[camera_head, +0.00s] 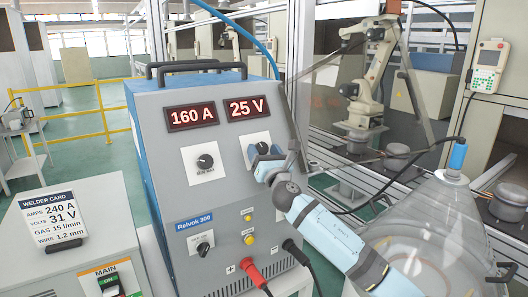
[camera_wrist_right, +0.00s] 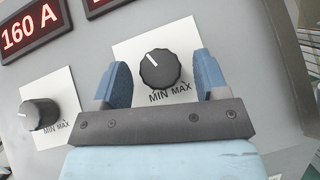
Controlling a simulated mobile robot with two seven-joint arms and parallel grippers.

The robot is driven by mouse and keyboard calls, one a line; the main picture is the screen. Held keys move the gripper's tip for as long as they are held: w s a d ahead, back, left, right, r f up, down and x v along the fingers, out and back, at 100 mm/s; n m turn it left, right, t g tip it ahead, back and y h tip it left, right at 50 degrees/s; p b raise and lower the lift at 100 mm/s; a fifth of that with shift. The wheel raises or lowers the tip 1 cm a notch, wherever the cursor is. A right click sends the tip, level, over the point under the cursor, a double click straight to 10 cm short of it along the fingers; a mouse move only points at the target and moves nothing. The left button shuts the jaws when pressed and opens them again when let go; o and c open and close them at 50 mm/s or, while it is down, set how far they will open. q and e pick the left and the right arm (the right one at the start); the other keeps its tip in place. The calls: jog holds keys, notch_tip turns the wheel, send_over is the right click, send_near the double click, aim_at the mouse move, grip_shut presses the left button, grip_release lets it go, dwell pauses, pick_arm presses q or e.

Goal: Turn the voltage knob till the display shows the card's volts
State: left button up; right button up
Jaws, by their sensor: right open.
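The voltage knob (camera_wrist_right: 160,70) is black with a white pointer line, on a white MIN–MAX plate. It lies between the two blue fingers of my open right gripper (camera_wrist_right: 161,80) in the right wrist view; I see gaps on both sides, and how deep the fingers reach is unclear. In the head view my right gripper (camera_head: 264,160) is in front of the knob and partly hides it. The volts display (camera_head: 247,107) reads 25 V. The welder card (camera_head: 51,220) at the lower left reads 31 V and 240 A. My left gripper is not in view.
The amps display (camera_head: 192,116) reads 160 A, above the amps knob (camera_head: 205,161), left of the voltage knob. Below are an on-off switch (camera_head: 203,248) and a red cable plug (camera_head: 252,271). A clear dome (camera_head: 430,230) stands at the right.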

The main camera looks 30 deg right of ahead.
jog(key=c, duration=0.9)
jog(key=shift+m+h, duration=0.4)
